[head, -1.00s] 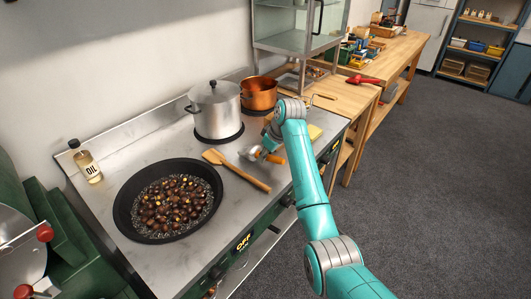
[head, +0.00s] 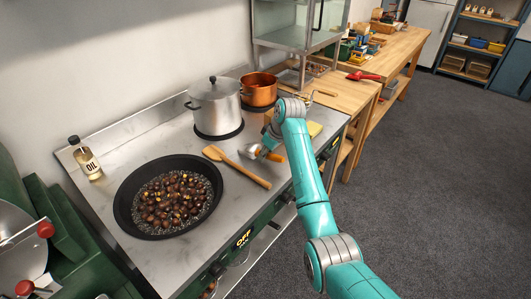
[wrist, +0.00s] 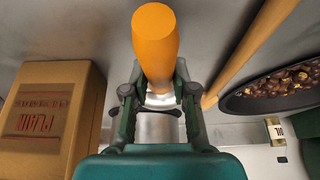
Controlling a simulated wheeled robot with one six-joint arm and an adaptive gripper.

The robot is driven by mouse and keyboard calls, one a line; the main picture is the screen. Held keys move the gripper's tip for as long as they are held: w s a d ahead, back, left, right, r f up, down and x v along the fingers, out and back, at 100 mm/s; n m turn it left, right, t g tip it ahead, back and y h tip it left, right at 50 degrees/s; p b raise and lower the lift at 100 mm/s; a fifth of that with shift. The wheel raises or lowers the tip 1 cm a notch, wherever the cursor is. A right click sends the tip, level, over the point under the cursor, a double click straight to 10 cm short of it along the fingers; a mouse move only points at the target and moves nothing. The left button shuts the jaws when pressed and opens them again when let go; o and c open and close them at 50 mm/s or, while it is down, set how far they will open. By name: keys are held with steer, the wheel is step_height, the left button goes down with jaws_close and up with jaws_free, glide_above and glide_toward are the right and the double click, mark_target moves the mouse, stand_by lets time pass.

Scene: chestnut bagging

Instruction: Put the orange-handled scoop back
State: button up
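The orange-handled scoop (head: 274,156) is over the front of the steel stove top, right of the wooden spatula (head: 240,168). Its bowl points left and its handle points right. In the wrist view the orange handle (wrist: 155,45) rises large toward the camera, and its pale metal part lies beyond. My gripper (wrist: 157,92) has one finger on each side of the handle's lower part, and appears closed on it. My arm partly covers the gripper in the head view. I cannot tell whether the scoop touches the stove.
A black pan (head: 120,205) of chestnuts is at the left. A silver pot (head: 215,105) and a copper pot (head: 259,90) stand behind. An oil bottle (head: 88,160) stands at the back left. A cardboard box (wrist: 45,118) is close beside my gripper in the wrist view.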

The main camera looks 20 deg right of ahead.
steer(key=shift+o, duration=1.3)
steer(key=shift+r, duration=0.1)
steer(key=v, duration=1.2)
